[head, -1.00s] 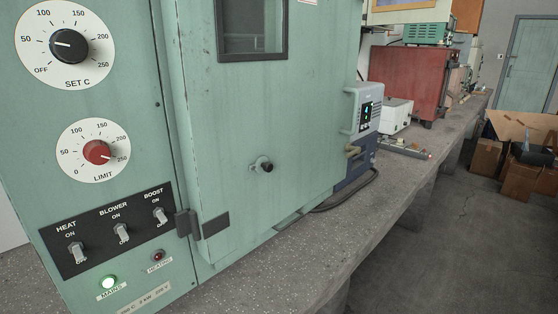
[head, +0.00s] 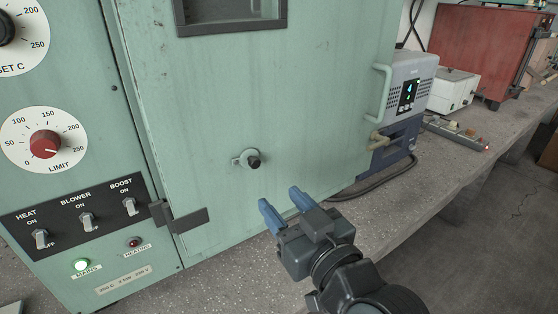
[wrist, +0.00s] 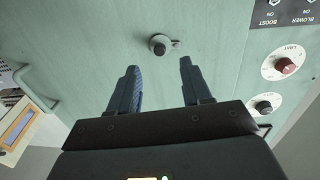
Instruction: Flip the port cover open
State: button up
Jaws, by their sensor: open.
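The port cover (head: 247,160) is a small grey metal piece with a side tab and a dark round knob, on the pale green oven door. It lies against the door; the port itself cannot be made out. It also shows in the wrist view (wrist: 159,46), upper middle, just beyond the fingers. My gripper (head: 281,199) has two blue fingers, spread apart and empty. In the head view it is below and to the right of the cover. In the wrist view my gripper (wrist: 158,66) points toward the cover, not touching it.
A control panel (head: 75,215) with switches is left of the door. A blue-grey instrument (head: 405,110) and power strip (head: 455,133) stand right on the bench (head: 440,190).

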aim_at(256, 165)
jog(key=shift+n, duration=0.3)
jog(key=shift+r+p+x, duration=0.2)
jog(key=shift+p+x, duration=0.15)
jog(key=shift+x, duration=1.2)
jog(key=shift+r+p+x, duration=0.2)
jog(key=shift+p+x, duration=0.2)
jog(key=shift+x, duration=1.1)
jog(key=shift+r+p+x, duration=0.2)
jog(key=shift+p+x, duration=0.15)
jog(key=shift+x, duration=1.2)
jog(key=shift+w+d, duration=0.1)
jog(key=shift+d, duration=0.05)
jog(key=shift+c, duration=0.5)
grip_shut()
